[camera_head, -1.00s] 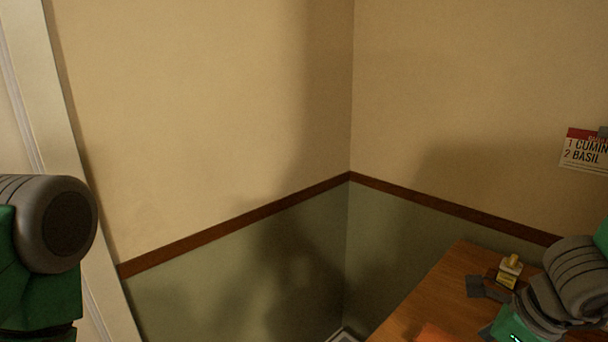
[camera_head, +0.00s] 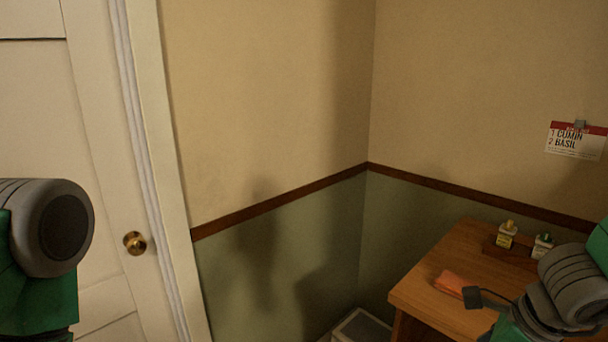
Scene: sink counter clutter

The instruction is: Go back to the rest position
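My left arm shows as a grey and green link at the left edge; its gripper is outside the picture. My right arm comes in at the lower right, over the wooden table. A dark pad on a thin bar, which looks like part of my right gripper (camera_head: 473,297), shows beside that arm, in front of the orange object. The rest of this gripper is hidden or out of frame, so its opening does not show. I see nothing held.
A cumin-and-basil card (camera_head: 575,141) hangs above. A white door (camera_head: 60,130) is at left. A pale box (camera_head: 358,328) stands beside the table.

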